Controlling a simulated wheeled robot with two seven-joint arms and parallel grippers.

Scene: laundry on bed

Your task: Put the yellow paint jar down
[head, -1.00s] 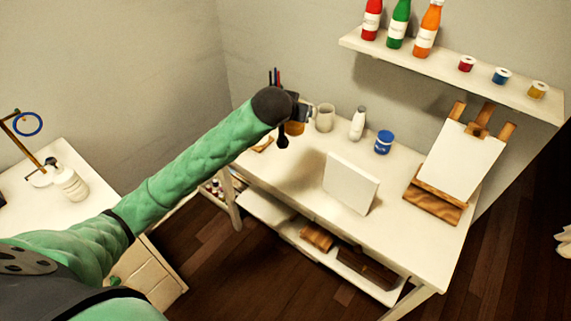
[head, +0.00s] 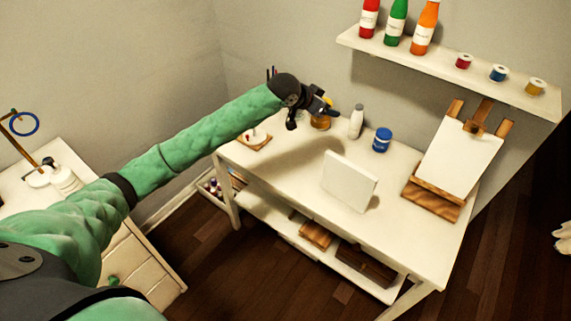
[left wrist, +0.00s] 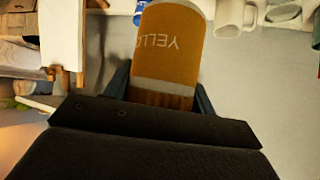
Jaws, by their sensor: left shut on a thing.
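The yellow paint jar (head: 321,122) shows below my left gripper (head: 322,106) in the head view, over the back of the white table (head: 290,165). In the left wrist view the jar (left wrist: 172,45) is orange-yellow, with white lettering reading "YELLO" and a paler band. My left gripper (left wrist: 163,95) is shut on it, with a dark finger on each side. The wrist hides part of the jar in the head view. Whether the jar touches the tabletop is hard to tell.
A white bottle (head: 357,122) and a blue jar (head: 382,140) stand right of the held jar. A white canvas (head: 349,182) stands in front, and an easel (head: 432,201) to the right. A wall shelf (head: 440,65) hangs above. The front-left tabletop is clear.

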